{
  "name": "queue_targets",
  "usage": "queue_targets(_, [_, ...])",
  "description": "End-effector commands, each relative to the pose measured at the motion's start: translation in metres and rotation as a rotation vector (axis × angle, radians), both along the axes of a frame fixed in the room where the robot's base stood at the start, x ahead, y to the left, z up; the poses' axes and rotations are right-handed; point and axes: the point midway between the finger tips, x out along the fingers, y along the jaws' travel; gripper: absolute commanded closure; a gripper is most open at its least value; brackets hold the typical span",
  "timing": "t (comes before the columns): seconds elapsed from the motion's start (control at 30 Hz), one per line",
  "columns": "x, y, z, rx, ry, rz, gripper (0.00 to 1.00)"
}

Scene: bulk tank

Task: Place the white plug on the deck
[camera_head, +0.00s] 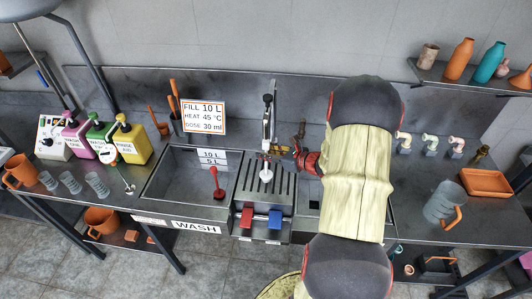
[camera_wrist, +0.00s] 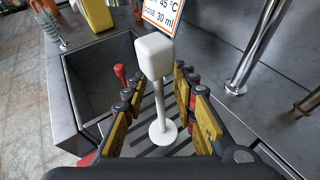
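The white plug (camera_head: 266,174) stands upright on the dark ribbed deck (camera_head: 283,188), right of the left basin. In the wrist view the plug (camera_wrist: 156,58) shows a blocky white head, a thin stem and a round base that appears to rest on the deck (camera_wrist: 180,150). My gripper (camera_head: 282,150) is low over the deck, just behind and right of the plug. In the wrist view my gripper (camera_wrist: 155,90) is open, with yellow-padded fingers on both sides of the plug and gaps between them and it.
A red plug (camera_head: 219,184) stands in the left basin (camera_head: 170,190). A tap (camera_head: 268,115) rises behind the deck. Red and blue pedals (camera_head: 247,217) sit at its front. Coloured jugs (camera_head: 131,142) stand left, and a grey jug (camera_head: 440,205) and orange tray (camera_head: 487,182) right.

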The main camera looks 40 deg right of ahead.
Motion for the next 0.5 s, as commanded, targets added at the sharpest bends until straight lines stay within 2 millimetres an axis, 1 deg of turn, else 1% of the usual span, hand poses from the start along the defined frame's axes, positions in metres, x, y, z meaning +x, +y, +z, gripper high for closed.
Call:
queue_targets(0.17, [-0.026,-0.006,0.013,-0.001,-0.001,-0.005,0.72])
queue_targets(0.3, [-0.054,-0.01,0.025,-0.001,-0.001,-0.006,0.72])
queue_targets(0.5, [-0.088,-0.015,0.038,-0.001,-0.001,-0.005,0.72])
